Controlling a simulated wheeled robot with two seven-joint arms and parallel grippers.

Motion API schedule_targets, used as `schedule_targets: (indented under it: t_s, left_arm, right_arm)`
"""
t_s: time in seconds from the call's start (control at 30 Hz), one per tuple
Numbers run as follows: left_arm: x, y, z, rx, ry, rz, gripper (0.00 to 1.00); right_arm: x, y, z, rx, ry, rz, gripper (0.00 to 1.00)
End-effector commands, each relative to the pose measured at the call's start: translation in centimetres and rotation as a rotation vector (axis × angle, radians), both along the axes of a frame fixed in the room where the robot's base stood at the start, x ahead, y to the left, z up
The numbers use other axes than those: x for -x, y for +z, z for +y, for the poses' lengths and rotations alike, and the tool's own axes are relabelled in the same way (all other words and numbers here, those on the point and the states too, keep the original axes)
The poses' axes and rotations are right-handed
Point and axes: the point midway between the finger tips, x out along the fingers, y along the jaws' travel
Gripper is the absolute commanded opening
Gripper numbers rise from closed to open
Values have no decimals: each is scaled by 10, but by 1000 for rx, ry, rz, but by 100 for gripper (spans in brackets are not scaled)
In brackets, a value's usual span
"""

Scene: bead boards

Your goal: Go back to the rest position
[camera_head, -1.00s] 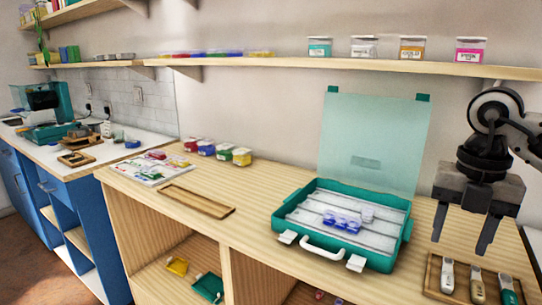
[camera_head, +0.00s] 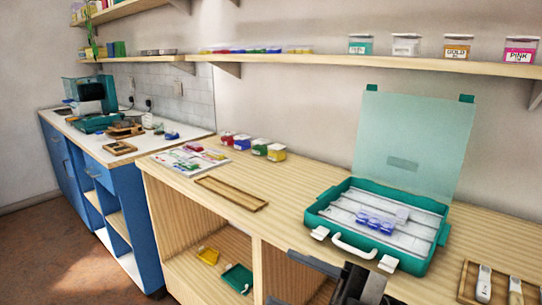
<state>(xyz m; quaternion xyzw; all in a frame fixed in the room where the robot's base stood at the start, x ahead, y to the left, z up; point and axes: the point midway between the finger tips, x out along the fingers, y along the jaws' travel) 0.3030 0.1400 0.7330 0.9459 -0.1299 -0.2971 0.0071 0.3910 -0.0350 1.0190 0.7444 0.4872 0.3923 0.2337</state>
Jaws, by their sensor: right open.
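My right gripper (camera_head: 285,277) is at the bottom edge, in front of the workbench (camera_head: 285,185), with its fingers apart and nothing seen between them. Part of it is cut off by the frame. The teal case (camera_head: 436,262) stands open on the bench behind it, lid (camera_head: 415,140) upright. A row of small blue-lidded containers (camera_head: 375,223) lies inside the case. My left gripper is out of view.
An empty wooden tray (camera_head: 231,194) lies left of the case. Several colour-lidded jars (camera_head: 252,147) stand at the back. A tool tray (camera_head: 466,283) is at the right. Yellow (camera_head: 207,256) and teal bins (camera_head: 237,279) sit in the cubby below. A shelf (camera_head: 400,66) runs above.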

Motion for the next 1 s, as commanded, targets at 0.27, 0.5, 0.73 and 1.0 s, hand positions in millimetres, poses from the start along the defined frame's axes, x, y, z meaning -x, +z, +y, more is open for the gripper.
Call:
schedule_targets:
  t_s: [0.27,0.5,0.73,1.0]
  left_arm:
    - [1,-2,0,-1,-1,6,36]
    - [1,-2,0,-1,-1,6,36]
    - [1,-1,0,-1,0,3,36]
    - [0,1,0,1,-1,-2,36]
  right_arm:
    - [-16,-146,-73,-246,-710,792,50]
    - [58,-259,-101,-125,-945,1285,50]
    - [89,-286,-104,-71,-980,1426,50]
    - [89,-286,-104,-69,-980,1425,50]
